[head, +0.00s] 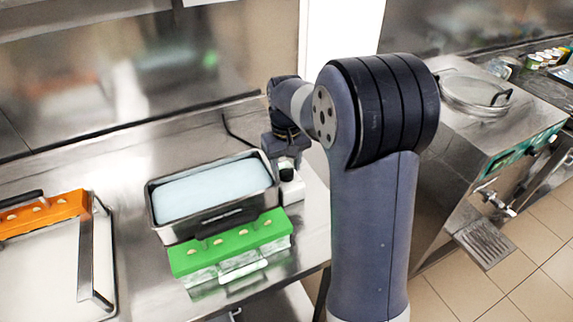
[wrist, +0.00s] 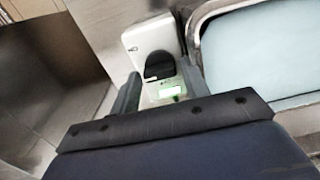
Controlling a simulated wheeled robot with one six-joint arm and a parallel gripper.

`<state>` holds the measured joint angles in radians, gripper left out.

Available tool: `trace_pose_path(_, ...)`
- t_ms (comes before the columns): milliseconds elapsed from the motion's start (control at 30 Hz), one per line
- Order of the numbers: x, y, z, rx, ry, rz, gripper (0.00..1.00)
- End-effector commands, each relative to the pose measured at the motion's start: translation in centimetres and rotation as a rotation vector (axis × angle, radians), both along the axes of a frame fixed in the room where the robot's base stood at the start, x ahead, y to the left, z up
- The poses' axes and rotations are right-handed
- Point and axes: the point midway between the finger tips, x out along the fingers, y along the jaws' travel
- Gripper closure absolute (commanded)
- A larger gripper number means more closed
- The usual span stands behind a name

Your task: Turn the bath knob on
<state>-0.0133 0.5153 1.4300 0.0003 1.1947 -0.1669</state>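The bath (head: 156,228) is a steel tank of pale blue liquid on the steel counter; part of it shows at the right of the wrist view (wrist: 202,45). A white control unit (head: 292,189) stands at its right end. In the wrist view, the unit (wrist: 146,36) carries a black knob (wrist: 159,66) and a small green-lit display (wrist: 170,91). The knob's mark cannot be made out. My gripper (wrist: 158,72) is open, with one finger on each side of the knob and gaps showing. In the head view my gripper (head: 287,158) is right above the unit.
A green mould rack (head: 228,244) stands in front of the bath. A tray with an orange rack (head: 42,214) lies at the left. A steel wall rises behind the counter. A batch freezer (head: 510,140) stands at the right, beyond my arm.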

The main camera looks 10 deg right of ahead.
Motion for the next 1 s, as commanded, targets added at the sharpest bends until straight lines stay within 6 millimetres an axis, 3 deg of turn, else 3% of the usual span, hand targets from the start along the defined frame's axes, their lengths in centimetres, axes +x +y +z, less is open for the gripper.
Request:
trace_pose_path(267, 0.0, 0.0, 0.8, -0.001, -0.002, 0.001, 0.56)
trace_pose_path(700, 0.1, 0.0, 8.9, 0.0, -0.003, 0.0, 0.56)
trace_pose_path(1000, 0.0, 0.0, 10.8, 0.0, 0.0, 0.0, 0.56)
